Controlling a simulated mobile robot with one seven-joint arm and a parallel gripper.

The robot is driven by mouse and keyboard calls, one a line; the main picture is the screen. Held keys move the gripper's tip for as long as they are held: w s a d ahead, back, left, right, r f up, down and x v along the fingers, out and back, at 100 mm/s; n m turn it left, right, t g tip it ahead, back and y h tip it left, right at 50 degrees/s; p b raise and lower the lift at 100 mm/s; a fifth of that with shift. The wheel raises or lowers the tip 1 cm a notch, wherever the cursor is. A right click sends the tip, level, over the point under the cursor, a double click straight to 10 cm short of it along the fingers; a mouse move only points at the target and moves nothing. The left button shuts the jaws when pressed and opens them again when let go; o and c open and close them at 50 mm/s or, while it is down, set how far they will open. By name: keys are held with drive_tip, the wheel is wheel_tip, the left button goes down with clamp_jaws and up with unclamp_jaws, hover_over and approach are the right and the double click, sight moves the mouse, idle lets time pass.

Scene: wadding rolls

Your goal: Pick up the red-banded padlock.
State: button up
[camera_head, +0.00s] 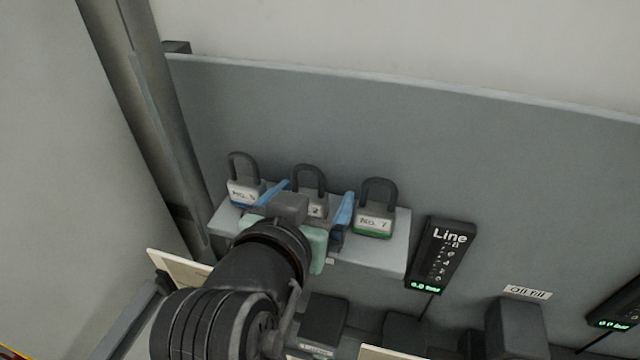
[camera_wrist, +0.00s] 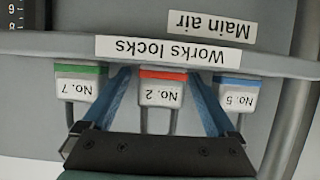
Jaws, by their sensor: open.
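My gripper is open, with one blue finger on each side of this padlock in the wrist view (camera_wrist: 160,95). I cannot tell whether the fingers touch it. The green-banded No. 7 padlock (camera_head: 374,222) is to the right and the blue-banded No. 5 padlock (camera_head: 243,192) to the left in the head view.
The padlocks are at a light grey shelf (camera_head: 392,252) on a grey panel (camera_head: 480,160). The shelf edge bears a "Works locks" label (camera_wrist: 168,50). A dark "Line" display (camera_head: 441,255) is close to its right. The fingers are close to the neighbouring padlocks.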

drive_tip(key=shift+w, duration=0.15)
drive_tip(key=shift+s+a+r, duration=0.15)
drive_tip(key=shift+s+r, duration=0.05)
drive_tip(key=shift+s, duration=0.35)
drive_tip(key=shift+c, duration=1.2)
drive_tip(key=shift+w+f, duration=0.1)
drive_tip(key=shift+w, duration=0.1)
drive_tip(key=c, duration=1.2)
clamp_jaws()
drive_tip(key=shift+r, duration=0.2)
